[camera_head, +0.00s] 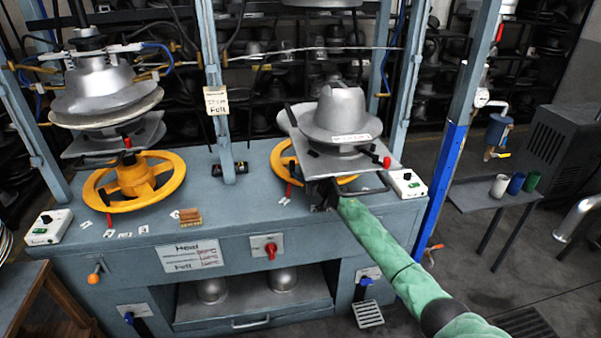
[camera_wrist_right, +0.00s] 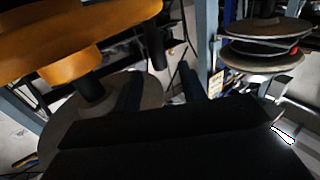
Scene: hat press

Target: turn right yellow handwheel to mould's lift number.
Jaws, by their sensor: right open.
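The right yellow handwheel (camera_head: 281,160) sits under the right press plate, and much of it is hidden by the plate. The grey hat mould (camera_head: 341,112) stands on that plate with a white label (camera_head: 350,138), too small to read. My right gripper (camera_head: 322,196) is at the near side of the handwheel, mostly hidden by my arm and the plate. In the right wrist view, the gripper's dark fingers (camera_wrist_right: 160,88) are apart with nothing seen between them. The yellow wheel (camera_wrist_right: 60,40) fills the upper left there, close to the fingers. My left gripper is not in view.
The left yellow handwheel (camera_head: 135,181) stands under the left mould (camera_head: 97,85). White number cards lie around the wheels on the blue bench (camera_head: 235,200). A blue post (camera_head: 446,175) rises just right of my arm. A side table (camera_head: 480,197) holds cups.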

